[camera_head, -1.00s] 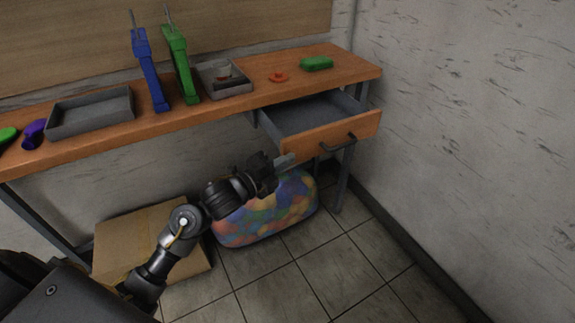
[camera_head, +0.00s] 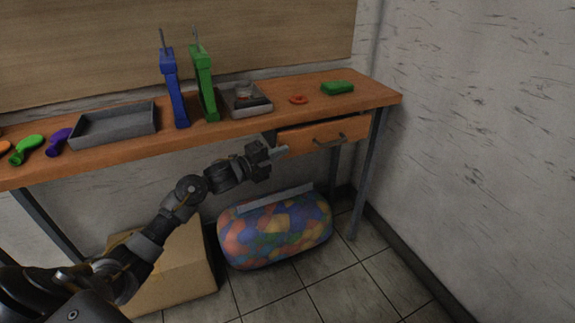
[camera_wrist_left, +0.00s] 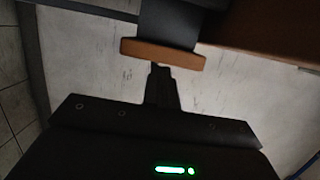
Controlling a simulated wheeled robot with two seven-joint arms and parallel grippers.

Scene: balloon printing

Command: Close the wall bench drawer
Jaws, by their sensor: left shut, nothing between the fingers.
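My left gripper (camera_head: 280,152) is shut and empty, by the left end of the front. Its fingertip (camera_wrist_left: 160,70) points at the front; contact is unclear. My right gripper is not in view.
Below are a bag of colourful balloons (camera_head: 275,228) and a cardboard box (camera_head: 175,270). A wall stands at the right.

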